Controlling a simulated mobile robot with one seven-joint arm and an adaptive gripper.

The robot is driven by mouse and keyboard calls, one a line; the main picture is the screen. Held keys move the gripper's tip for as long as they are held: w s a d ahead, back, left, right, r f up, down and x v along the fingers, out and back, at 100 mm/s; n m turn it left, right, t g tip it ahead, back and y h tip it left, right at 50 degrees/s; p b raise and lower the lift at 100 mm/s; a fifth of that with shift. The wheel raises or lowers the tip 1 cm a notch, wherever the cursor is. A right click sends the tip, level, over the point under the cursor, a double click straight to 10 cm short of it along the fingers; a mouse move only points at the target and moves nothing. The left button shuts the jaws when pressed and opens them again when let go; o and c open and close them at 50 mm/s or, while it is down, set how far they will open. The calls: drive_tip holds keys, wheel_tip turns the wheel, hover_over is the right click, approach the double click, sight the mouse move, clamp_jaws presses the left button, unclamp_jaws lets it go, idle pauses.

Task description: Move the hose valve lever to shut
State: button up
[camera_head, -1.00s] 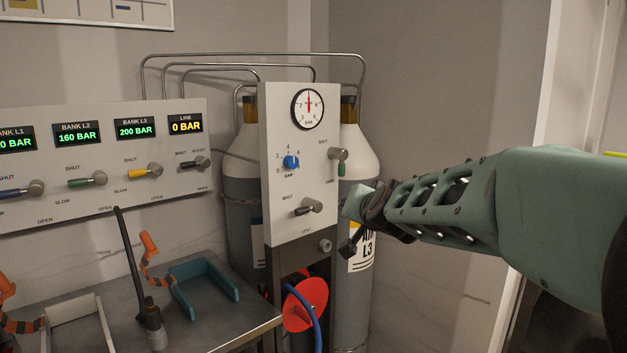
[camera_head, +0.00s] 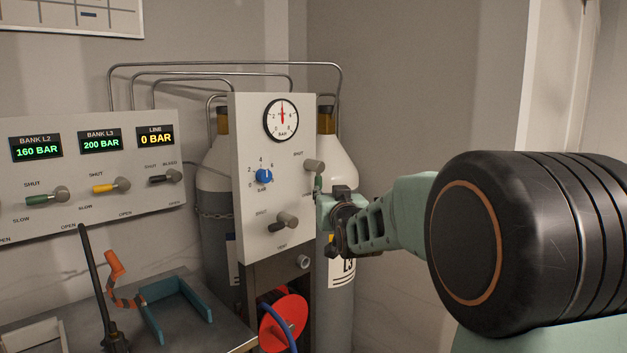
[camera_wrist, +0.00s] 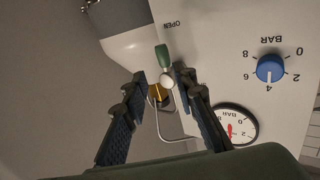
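The hose valve lever, as I take it, is the green-handled lever (camera_wrist: 162,55) on the right side of the gauge panel. Its grey hub (camera_head: 314,166) shows in the head view, with a SHUT label above it. The green handle hangs down, toward the OPEN label that the wrist view shows. In the wrist view my gripper (camera_wrist: 162,78) is open, with one finger on each side of the lever. I cannot tell whether either finger touches it.
A red hose reel (camera_head: 284,322) is below. A bench (camera_head: 222,337) stands at lower left.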

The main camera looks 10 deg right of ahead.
sight(319, 182)
drive_tip(key=w, duration=0.7)
drive_tip(key=w+p, duration=0.1)
drive_tip(key=w, duration=0.3)
drive_tip(key=shift+w+a+r, duration=0.15)
drive_tip(key=shift+w+a, duration=0.1)
drive_tip(key=shift+a, duration=0.15)
clamp_jaws()
